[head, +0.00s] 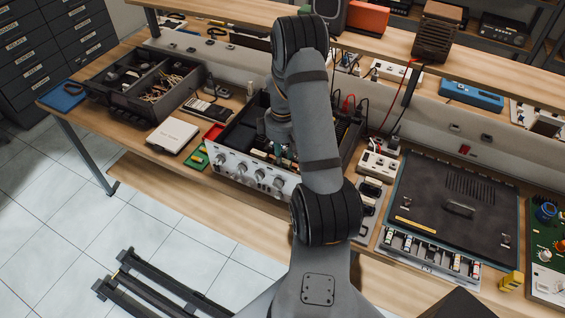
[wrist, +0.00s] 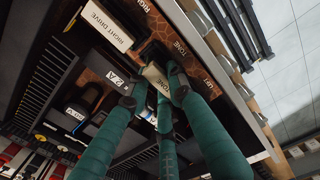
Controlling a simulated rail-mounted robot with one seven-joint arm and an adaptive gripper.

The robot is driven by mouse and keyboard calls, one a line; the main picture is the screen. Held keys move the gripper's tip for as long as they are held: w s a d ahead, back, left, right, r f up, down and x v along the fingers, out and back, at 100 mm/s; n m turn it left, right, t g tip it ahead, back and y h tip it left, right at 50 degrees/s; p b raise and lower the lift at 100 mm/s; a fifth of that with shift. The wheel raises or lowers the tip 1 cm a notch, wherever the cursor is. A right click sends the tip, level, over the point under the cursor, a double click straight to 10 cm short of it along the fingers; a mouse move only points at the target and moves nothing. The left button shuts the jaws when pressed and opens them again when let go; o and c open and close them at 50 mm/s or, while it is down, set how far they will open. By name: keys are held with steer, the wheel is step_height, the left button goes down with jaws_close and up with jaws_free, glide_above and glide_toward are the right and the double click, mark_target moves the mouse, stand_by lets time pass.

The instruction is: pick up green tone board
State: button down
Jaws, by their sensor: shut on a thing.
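My gripper (wrist: 155,98) is down inside the open amplifier chassis (head: 253,172), its teal fingers closed around a pale block (wrist: 156,76) with lettering that seems to read TONE. I take this block to be part of the tone board; the fingers hide most of it and I cannot see its green colour. In the head view my gripper (head: 281,150) is mostly hidden behind my arm and the chassis edge. A brown-orange board (wrist: 196,60) printed TONE and LEFT lies around the block. A separate small green board (head: 196,160) lies on the bench left of the chassis.
A white block marked RIGHT DRIVE (wrist: 105,25) stands close to the fingers, and the chassis walls surround them. A black parts tray (head: 145,85), a white box (head: 172,135) and a large dark unit (head: 455,205) stand on the bench. A shelf (head: 390,50) runs behind.

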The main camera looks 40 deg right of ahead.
steer(key=r, duration=0.1)
steer(key=r+b, duration=0.1)
steer(key=r, duration=0.1)
steer(key=shift+s+d+r, duration=0.3)
steer(key=shift+d+r, duration=0.05)
steer(key=shift+d, duration=0.05)
steer(key=s+d+r+b, duration=0.2)
steer(key=s+d+r, duration=0.4)
steer(key=s+d, duration=0.1)
steer(key=shift+s+r, duration=0.3)
steer(key=shift+s, duration=0.2)
steer(key=c, duration=2.1)
jaws_free()
jaws_close()
steer(key=shift+r, duration=0.15)
step_height(320, 180, up, 7)
steer(key=p, duration=0.7)
